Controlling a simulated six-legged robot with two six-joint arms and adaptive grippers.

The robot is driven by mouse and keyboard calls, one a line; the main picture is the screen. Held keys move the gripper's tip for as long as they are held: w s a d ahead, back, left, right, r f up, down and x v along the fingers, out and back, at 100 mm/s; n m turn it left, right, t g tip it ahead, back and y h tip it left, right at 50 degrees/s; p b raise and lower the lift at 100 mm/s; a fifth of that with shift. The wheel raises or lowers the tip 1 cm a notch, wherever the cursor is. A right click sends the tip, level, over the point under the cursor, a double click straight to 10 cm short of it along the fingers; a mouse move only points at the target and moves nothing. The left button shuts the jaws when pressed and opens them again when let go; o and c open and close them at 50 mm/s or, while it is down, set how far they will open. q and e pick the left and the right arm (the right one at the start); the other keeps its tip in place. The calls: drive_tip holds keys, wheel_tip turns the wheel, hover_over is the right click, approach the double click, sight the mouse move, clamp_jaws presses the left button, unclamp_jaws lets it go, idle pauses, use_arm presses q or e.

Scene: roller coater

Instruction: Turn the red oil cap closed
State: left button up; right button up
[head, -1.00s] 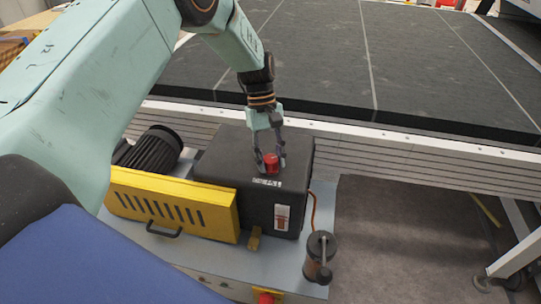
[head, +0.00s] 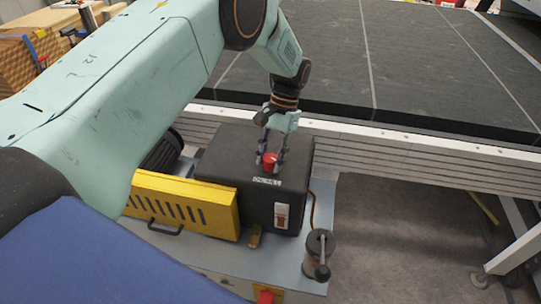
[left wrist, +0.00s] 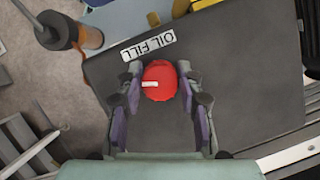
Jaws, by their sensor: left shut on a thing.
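The red oil cap (head: 270,160) sits on top of the black box (head: 222,165), just behind a white label. In the left wrist view the cap (left wrist: 160,80) shows a small white mark on its left side, and the label beside it reads OIL FILL (left wrist: 148,45). My left gripper (head: 269,162) points down from above with its fingers on both sides of the cap. In the left wrist view the gripper (left wrist: 160,82) is shut on the cap. My right gripper is not in view.
A yellow slotted guard (head: 185,205) with a black handle stands left of the box. A cylindrical pump with a lever (head: 318,255) stands at the front right. A metal rail and dark conveyor bed (head: 400,80) lie behind.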

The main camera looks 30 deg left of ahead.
use_arm(q)
drive_tip(key=m, duration=0.1)
drive_tip(key=m+y, duration=0.1)
drive_tip(key=m+p, duration=0.1)
drive_tip(key=shift+s+d+f+m, duration=0.15)
drive_tip(key=shift+s+m, duration=0.1)
drive_tip(key=shift+m, duration=0.15)
drive_tip(key=m+t+y+p, duration=0.1)
drive_tip(key=m, duration=0.2)
drive_tip(key=shift+m+y, duration=0.3)
drive_tip(key=m+t+y+p, duration=0.1)
drive_tip(key=m+p, duration=0.1)
drive_tip(key=m, duration=0.2)
drive_tip(key=shift+m+t+p, duration=0.4)
drive_tip(key=shift+m+t, duration=0.1)
drive_tip(key=shift+m, duration=0.7)
drive_tip(key=o, duration=1.2)
drive_tip(key=shift+w, duration=0.2)
drive_tip(key=shift+c, duration=0.2)
